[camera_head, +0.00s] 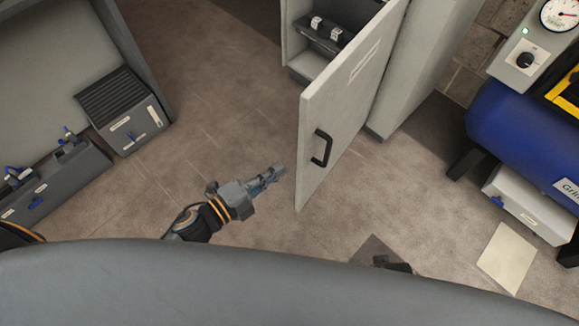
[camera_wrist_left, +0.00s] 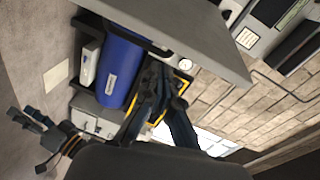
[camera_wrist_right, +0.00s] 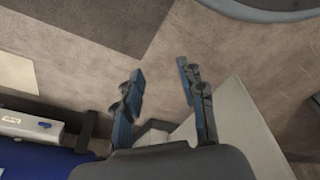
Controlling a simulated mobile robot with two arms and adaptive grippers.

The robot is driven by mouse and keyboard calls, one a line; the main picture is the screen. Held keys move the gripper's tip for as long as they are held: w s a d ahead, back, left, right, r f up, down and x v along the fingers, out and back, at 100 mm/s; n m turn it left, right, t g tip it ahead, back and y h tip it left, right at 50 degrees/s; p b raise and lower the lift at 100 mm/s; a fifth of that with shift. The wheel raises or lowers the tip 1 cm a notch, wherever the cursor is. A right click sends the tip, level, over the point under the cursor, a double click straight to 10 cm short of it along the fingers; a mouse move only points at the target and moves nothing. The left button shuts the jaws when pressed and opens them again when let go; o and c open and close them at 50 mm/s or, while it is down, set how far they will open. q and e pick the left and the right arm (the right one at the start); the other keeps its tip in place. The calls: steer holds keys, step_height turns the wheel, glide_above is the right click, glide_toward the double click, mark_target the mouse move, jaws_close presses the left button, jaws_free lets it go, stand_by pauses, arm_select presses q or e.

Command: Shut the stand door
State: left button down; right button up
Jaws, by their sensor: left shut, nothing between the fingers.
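The stand door (camera_head: 340,115) is a light grey panel standing ajar, swung out from the stand (camera_head: 295,45), whose inside shows behind it. A black handle (camera_head: 321,148) is on the door face turned to the right. My left gripper (camera_head: 280,171) is shut and empty, left of the door's free edge, pointing towards it with a small gap in the picture. Its fingers also show in the left wrist view (camera_wrist_left: 165,95). My right gripper (camera_wrist_right: 160,90) is open and empty in the right wrist view. In the left wrist view my right gripper (camera_wrist_left: 28,120) shows at the left.
A blue tank (camera_head: 520,130) with a white box (camera_head: 530,200) below stands at the right. A pale sheet (camera_head: 507,258) lies on the floor. Floor left of the door is clear.

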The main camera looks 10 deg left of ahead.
mark_target(303, 145)
arm_select(q)
step_height(303, 145, up, 4)
steer(key=s+d+m+h, duration=0.2)
steer(key=s+d+m, duration=0.1)
steer(key=w+d, duration=0.1)
steer(key=w, duration=0.2)
steer(key=w+d, duration=0.1)
steer(key=w, duration=0.1)
steer(key=w+d, duration=0.1)
steer(key=w, duration=0.2)
steer(key=shift+w+d+r, duration=0.15)
steer(key=shift+w+d, duration=0.15)
steer(key=shift+w, duration=0.05)
steer(key=shift+w+a, duration=0.2)
steer(key=shift+a, duration=0.2)
arm_select(e)
steer(key=shift+s+a, duration=0.1)
steer(key=shift+a, duration=0.2)
